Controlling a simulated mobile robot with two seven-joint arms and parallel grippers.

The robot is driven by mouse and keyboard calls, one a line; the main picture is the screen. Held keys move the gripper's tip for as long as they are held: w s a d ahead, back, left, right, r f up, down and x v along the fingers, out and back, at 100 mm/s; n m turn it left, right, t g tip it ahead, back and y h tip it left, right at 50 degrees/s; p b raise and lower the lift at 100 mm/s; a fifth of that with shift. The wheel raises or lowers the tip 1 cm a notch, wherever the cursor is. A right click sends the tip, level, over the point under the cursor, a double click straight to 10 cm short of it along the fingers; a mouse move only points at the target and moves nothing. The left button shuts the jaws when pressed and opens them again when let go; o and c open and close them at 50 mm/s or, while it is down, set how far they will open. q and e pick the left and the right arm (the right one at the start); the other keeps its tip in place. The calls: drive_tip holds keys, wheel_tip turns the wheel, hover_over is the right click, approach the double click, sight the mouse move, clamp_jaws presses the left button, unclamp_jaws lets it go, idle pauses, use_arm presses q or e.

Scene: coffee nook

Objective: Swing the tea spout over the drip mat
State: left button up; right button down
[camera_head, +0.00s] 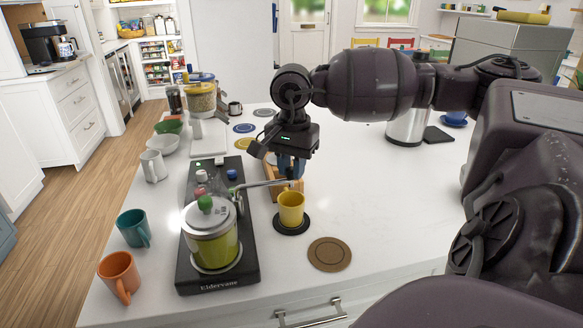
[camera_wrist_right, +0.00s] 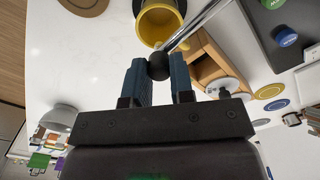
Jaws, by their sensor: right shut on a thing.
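The tea spout (camera_head: 262,184) is a thin chrome arm that reaches right from the black tea machine (camera_head: 247,270). It also shows in the wrist view as a rod (camera_wrist_right: 198,22) with a black ball knob (camera_wrist_right: 158,66). My right gripper (camera_head: 290,176) points down with its blue fingers (camera_wrist_right: 160,75) shut on the knob. A yellow mug (camera_head: 291,209) stands just below the spout's end on a round black mat (camera_head: 291,229), apparently the drip mat. The mug partly hides this mat. My left gripper is not in view.
A lidded glass pot of green tea (camera_head: 212,247) stands on the machine. A brown coaster (camera_head: 330,254) lies right of the mat. A wooden box (camera_head: 270,188) is close behind the gripper. Teal (camera_head: 133,229) and orange (camera_head: 119,275) mugs stand left. The counter's right middle is clear.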

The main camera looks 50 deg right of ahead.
drive_tip(key=c, duration=1)
unclamp_jaws()
drive_tip(key=shift+w, duration=0.1)
wheel_tip(320, 180, up, 11)
drive_tip(key=shift+f, duration=0.1)
